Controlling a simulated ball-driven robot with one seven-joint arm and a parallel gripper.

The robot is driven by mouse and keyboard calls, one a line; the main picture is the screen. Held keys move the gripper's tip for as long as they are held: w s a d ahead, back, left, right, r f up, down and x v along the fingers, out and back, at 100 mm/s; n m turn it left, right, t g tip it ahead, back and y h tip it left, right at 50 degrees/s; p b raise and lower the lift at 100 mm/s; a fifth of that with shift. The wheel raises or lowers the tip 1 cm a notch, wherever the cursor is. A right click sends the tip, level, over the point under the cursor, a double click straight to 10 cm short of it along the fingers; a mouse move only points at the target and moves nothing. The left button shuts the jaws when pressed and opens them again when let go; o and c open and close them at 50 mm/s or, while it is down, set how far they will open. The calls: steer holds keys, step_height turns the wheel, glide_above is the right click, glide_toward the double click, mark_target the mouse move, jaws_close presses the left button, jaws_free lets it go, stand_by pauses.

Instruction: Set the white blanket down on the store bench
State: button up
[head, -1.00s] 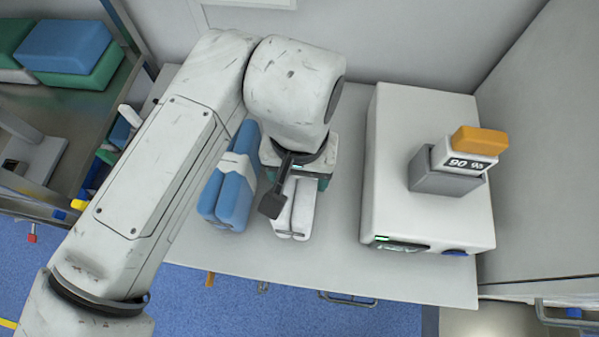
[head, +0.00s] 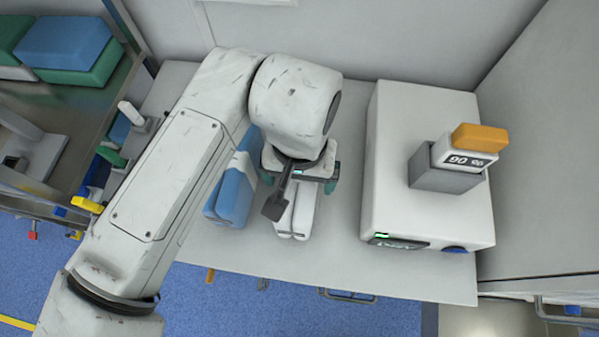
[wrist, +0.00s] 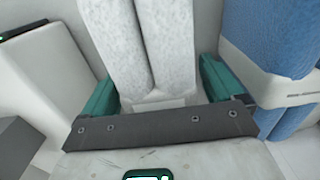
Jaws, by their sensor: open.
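The white blanket (head: 296,217), a pale folded double roll, lies on the light grey store bench (head: 335,265), between a blue blanket and a white box-shaped unit. My gripper (head: 299,182) is over it, pointing down, with its teal fingers spread to either side. In the wrist view the white blanket (wrist: 150,45) runs between the open fingers of my gripper (wrist: 160,92), with a gap showing on at least one side. Part of the blanket is hidden under my wrist in the head view.
The blue blanket (head: 228,195) with a white band sits close on the left. The white unit (head: 415,130) on the right carries a grey device with a display (head: 462,160) and an orange block (head: 480,138). A shelf with folded blue and green bundles (head: 65,45) stands at the left.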

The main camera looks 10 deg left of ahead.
steer(key=shift+r, duration=0.15)
step_height(320, 180, up, 12)
steer(key=shift+f+b, duration=0.25)
steer(key=shift+b, duration=0.05)
steer(key=shift+r, duration=0.3)
